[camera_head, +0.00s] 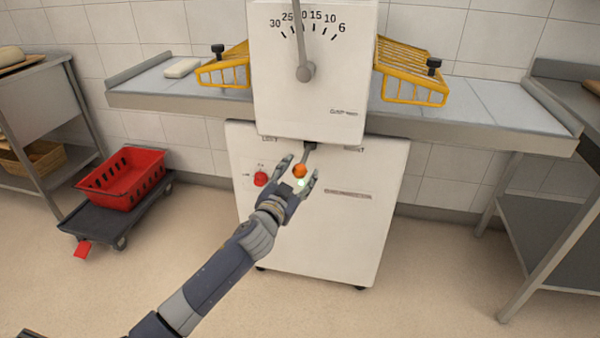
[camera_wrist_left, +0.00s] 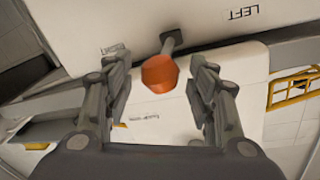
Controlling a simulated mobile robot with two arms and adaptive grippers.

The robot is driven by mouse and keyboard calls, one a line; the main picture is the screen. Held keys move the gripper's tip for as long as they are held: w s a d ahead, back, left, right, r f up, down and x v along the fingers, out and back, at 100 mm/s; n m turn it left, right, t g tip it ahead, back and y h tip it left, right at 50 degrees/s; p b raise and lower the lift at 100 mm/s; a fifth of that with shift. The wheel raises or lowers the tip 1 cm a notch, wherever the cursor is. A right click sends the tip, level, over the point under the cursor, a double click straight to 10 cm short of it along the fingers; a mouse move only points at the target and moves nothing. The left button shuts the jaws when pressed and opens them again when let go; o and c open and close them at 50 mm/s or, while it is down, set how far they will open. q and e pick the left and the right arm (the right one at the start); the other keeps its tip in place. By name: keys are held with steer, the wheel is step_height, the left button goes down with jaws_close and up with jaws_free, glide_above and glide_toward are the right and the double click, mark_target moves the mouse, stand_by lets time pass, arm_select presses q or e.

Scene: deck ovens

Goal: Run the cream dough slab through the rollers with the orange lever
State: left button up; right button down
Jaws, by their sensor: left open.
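The orange lever knob (camera_head: 299,171) sits on a short dark stem on the front of the white dough sheeter (camera_head: 380,190). My left gripper (camera_head: 298,172) is open, with its fingers on either side of the knob. In the left wrist view the orange knob (camera_wrist_left: 160,74) shows between and a little beyond the open fingertips (camera_wrist_left: 162,68); I see no finger closed on it. The cream dough slab (camera_head: 182,67) lies on the left conveyor table (camera_head: 150,86). The rollers are hidden behind the white housing. My right gripper is not in view.
Yellow wire guards (camera_head: 412,72) stand on both sides of the housing. A red button (camera_head: 261,179) is on the front, left of the knob. A red crate (camera_head: 122,180) on a dark dolly (camera_head: 112,222) stands at the left. The floor in front is clear.

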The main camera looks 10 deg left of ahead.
arm_select(q)
steer(key=shift+w+d, duration=0.15)
steer(key=shift+w, duration=0.65)
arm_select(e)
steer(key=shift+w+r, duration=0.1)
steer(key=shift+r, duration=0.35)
arm_select(q)
jaws_close()
